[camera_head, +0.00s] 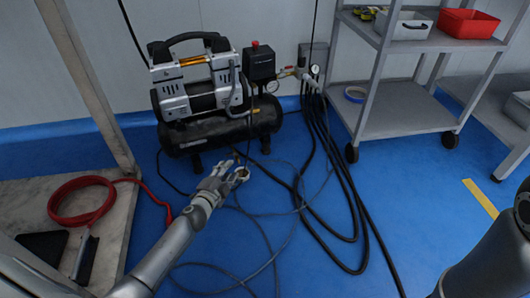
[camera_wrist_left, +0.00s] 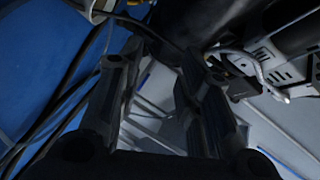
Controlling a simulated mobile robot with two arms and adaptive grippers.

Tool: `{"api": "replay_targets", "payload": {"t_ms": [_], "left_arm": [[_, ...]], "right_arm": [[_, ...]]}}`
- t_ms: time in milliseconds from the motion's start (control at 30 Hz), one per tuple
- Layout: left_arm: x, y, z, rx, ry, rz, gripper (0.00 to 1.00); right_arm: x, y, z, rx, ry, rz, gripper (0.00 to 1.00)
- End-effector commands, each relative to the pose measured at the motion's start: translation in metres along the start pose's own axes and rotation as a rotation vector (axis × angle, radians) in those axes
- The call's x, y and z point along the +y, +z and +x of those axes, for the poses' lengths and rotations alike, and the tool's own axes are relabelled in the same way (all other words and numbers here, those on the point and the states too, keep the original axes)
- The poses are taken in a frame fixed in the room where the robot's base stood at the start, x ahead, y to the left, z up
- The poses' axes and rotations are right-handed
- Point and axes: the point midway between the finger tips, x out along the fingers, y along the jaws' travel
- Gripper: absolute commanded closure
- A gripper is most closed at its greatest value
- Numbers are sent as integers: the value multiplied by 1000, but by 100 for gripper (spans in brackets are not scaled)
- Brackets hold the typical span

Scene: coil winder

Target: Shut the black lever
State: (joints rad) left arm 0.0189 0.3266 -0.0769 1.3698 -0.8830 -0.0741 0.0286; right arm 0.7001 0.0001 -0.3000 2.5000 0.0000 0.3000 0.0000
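An air compressor (camera_head: 200,90) with a black tank (camera_head: 225,130) stands on the blue floor by the wall. A black lever cannot be clearly made out in either view. A small brass-coloured fitting (camera_head: 237,154) shows under the tank, close beyond my left gripper (camera_head: 238,176). My left gripper is low in front of the tank, its fingers apart. In the left wrist view its two dark fingers (camera_wrist_left: 160,72) stand apart with nothing clearly held between them. Part of the compressor (camera_wrist_left: 280,50) shows at the upper right there. My right gripper is out of view.
A red hose (camera_head: 85,218) lies coiled on a platform (camera_head: 110,255) at left. A grey shelf cart (camera_head: 405,110) stands right. Floor at the middle right is clear.

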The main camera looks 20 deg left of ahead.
Motion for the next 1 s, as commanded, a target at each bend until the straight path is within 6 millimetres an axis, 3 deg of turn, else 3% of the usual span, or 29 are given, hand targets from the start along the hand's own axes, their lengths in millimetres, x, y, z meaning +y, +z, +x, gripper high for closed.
{"api": "replay_targets", "payload": {"t_ms": [500,1000], "left_arm": [[-39,-96,-29,225,-27,-139,67],[-79,-172,-66,419,-60,-265,67]], "right_arm": [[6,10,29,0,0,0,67],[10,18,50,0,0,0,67]]}}
